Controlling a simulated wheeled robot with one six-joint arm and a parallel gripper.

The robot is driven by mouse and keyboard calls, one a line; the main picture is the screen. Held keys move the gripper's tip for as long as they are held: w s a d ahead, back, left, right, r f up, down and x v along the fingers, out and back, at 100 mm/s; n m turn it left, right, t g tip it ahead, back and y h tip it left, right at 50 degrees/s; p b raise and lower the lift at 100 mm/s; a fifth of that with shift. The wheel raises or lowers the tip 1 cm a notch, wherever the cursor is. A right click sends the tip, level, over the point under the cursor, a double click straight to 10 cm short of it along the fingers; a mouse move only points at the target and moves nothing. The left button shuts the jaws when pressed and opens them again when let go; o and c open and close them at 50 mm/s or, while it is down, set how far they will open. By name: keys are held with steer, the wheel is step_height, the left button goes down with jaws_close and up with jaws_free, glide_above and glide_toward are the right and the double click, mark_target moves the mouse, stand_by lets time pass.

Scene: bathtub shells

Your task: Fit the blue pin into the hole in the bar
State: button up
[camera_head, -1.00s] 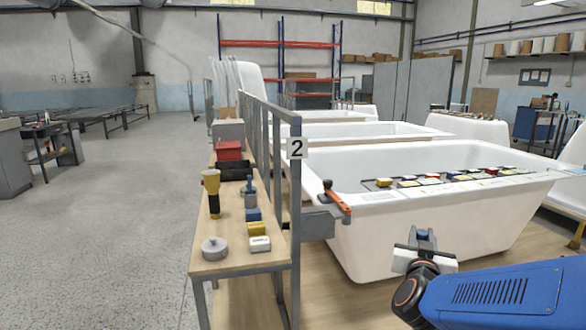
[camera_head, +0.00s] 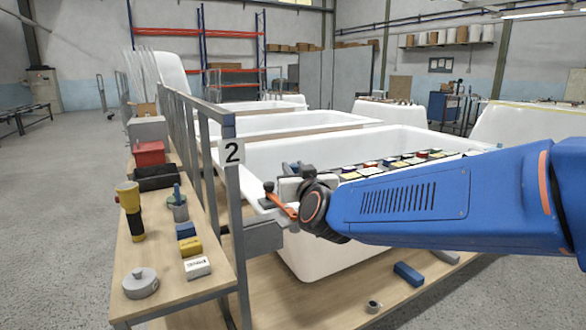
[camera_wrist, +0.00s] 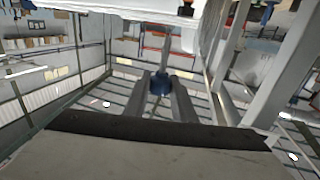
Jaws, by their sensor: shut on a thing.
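My gripper (camera_head: 290,184) is beside the post marked 2, behind the orange-handled lever (camera_head: 280,203) and largely covered by my wrist. In the wrist view my gripper (camera_wrist: 163,97) is shut on the blue pin (camera_wrist: 160,86), whose blue part shows between the fingers. A grey shaft rises beyond it in that picture; I cannot tell whether it belongs to the pin. A grey bracket (camera_head: 264,237) sticks out from the post below the lever. I cannot tell whether it is the bar, and no hole is visible in either view.
The numbered post (camera_head: 236,190) stands close left of my gripper. A bench (camera_head: 215,262) with several small items lies left. A white bathtub (camera_head: 310,258) stands behind my arm. A blue block (camera_head: 408,273) and a grey ring (camera_head: 373,307) lie on the wooden platform.

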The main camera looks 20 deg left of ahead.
steer(key=shift+s+d+f, duration=0.1)
steer(key=shift+s+d, duration=0.05)
steer(key=shift+f, duration=2.8)
steer(key=shift+f, duration=2.8)
steer(key=o, duration=1.1)
